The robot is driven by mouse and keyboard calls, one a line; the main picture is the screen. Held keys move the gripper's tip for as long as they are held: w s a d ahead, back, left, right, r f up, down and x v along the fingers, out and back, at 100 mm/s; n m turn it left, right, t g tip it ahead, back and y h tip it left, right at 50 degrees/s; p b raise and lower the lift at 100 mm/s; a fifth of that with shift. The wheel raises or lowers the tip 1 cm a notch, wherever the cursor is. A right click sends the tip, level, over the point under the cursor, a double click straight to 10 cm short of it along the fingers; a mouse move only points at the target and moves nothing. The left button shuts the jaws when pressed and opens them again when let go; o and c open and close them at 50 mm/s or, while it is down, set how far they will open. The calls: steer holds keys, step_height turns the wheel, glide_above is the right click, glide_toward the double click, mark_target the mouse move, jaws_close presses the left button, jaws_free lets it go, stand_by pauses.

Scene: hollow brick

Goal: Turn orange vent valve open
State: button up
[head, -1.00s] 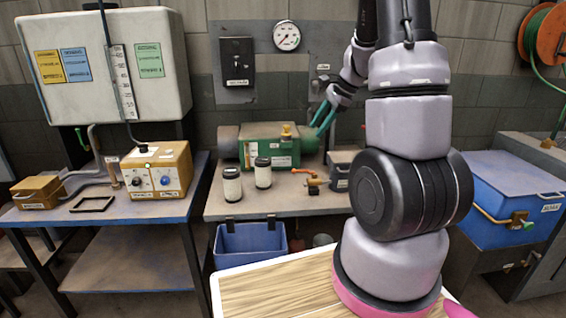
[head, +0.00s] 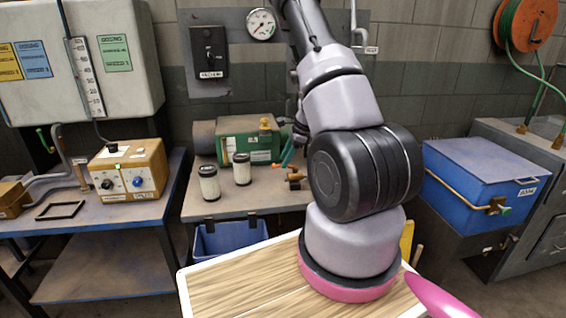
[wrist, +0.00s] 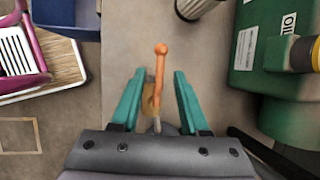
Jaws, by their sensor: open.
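The vent valve has an orange lever (wrist: 160,62) on a brass-coloured body (wrist: 149,104). In the wrist view the lever lies between my gripper's two teal fingers, with clear space on both sides, and its knob end reaches past the fingertips. My gripper (wrist: 154,80) is open and holds nothing. In the head view the brass valve body (head: 294,178) shows on the bench just left of my arm. One teal finger (head: 288,152) shows just above it there. My arm hides the rest of the gripper. The height between fingers and lever is hard to judge.
A green unit (head: 250,140) with a brass cap stands close by on the bench (head: 225,207). Two ribbed canisters (head: 209,183) (head: 242,169) stand in front of it. A blue chest (head: 480,190) stands at right. Bare bench surrounds the lever.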

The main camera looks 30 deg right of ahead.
steer(key=shift+x, duration=0.95)
jaws_close()
stand_by(0.8)
